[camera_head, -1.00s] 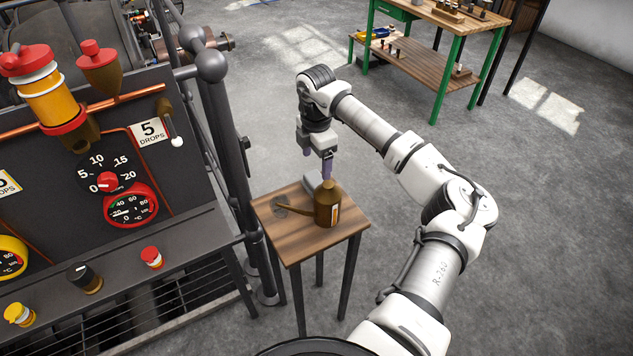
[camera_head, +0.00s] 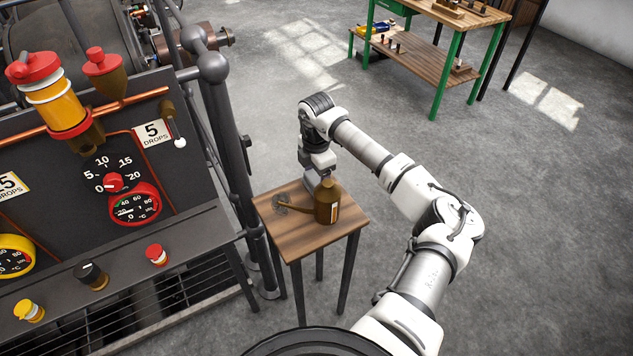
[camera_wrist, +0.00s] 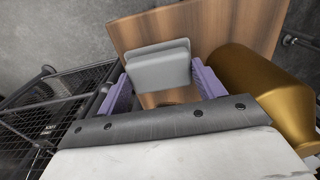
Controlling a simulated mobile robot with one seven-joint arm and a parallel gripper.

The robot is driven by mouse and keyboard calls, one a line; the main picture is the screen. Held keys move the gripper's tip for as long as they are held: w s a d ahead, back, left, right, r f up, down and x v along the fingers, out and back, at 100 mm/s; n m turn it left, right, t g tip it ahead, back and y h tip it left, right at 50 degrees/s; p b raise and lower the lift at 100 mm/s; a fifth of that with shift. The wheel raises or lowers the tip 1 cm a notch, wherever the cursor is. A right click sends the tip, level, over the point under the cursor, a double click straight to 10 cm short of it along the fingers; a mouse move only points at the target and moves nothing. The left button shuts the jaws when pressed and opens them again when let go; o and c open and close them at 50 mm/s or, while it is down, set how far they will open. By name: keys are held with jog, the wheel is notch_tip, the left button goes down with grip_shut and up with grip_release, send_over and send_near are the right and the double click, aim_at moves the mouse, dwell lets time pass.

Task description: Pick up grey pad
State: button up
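The grey pad (camera_wrist: 158,66) is a rounded light-grey block on the small wooden table (camera_head: 283,238). In the wrist view it lies between the two purple fingers of my gripper (camera_wrist: 161,78). The fingers are spread apart, with a gap visible beside the pad, so my gripper is open. In the head view, my gripper is low over the back of the table. There the brown oil can hides most of the fingers and pad.
The brown oil can (camera_head: 327,204) stands close beside my gripper, its long spout pointing left over the table; its body also fills the right of the wrist view (camera_wrist: 262,88). A control panel (camera_head: 60,180) and railing (camera_head: 225,120) stand left. Floor to the right is clear.

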aim_at(317, 177)
jog(key=shift+c, duration=0.9)
jog(key=shift+r, duration=0.1)
notch_tip(317, 177, up, 20)
jog(key=b, duration=0.3)
jog(key=shift+b, duration=0.4)
jog(key=o, duration=0.3)
jog(key=shift+c, duration=0.9)
jog(key=shift+d, duration=0.1)
